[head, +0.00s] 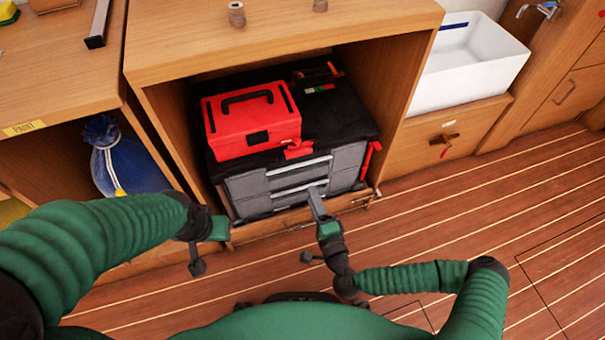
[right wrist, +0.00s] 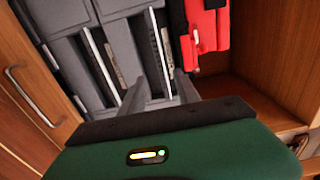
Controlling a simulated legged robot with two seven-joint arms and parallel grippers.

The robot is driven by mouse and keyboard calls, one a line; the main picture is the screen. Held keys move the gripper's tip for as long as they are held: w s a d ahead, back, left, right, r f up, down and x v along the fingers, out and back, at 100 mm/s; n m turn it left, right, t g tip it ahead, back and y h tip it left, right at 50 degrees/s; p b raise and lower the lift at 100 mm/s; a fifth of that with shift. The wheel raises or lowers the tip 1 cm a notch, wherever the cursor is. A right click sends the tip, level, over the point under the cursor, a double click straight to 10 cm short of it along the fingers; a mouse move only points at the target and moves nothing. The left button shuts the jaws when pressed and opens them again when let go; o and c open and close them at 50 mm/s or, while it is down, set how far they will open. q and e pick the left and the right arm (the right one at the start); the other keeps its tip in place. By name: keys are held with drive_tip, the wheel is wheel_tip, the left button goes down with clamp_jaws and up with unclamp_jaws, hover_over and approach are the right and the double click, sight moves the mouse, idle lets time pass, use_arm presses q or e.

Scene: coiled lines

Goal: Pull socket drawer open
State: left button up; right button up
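A grey tool chest (head: 247,188) with several stacked drawers and pale bar handles stands inside a wooden cabinet. Its drawers look shut; I cannot read which is the socket drawer. My right gripper (head: 317,200) is at the chest's lower front in the head view. In the right wrist view its two grey fingers (right wrist: 162,98) are apart, with a pale drawer handle (right wrist: 159,48) running toward the gap between them. I cannot tell whether they touch it. My left gripper (head: 220,228) is left of the chest, near the cabinet's front edge; its fingers are unclear.
A red toolbox (head: 252,115) sits on the chest's black top. Cabinet side walls (head: 387,85) flank the chest closely. A wooden drawer front with a metal handle (head: 362,201) lies below it. Plank floor (head: 440,225) is open to the right.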

sight(300, 168)
drive_tip(key=b+x, duration=0.1)
drive_tip(key=x, duration=0.2)
drive_tip(key=b+x, duration=0.1)
drive_tip(key=x, duration=0.2)
drive_tip(key=b+x, duration=0.1)
drive_tip(key=x, duration=0.2)
drive_tip(key=shift+w+a+f, duration=0.2)
drive_tip(key=shift+w+f, duration=0.1)
drive_tip(key=shift+w+a+r, duration=0.15)
drive_tip(key=shift+w+r, duration=0.05)
drive_tip(key=shift+w, duration=0.3)
clamp_jaws()
drive_tip(key=shift+s+f, duration=0.1)
drive_tip(key=shift+f, duration=0.05)
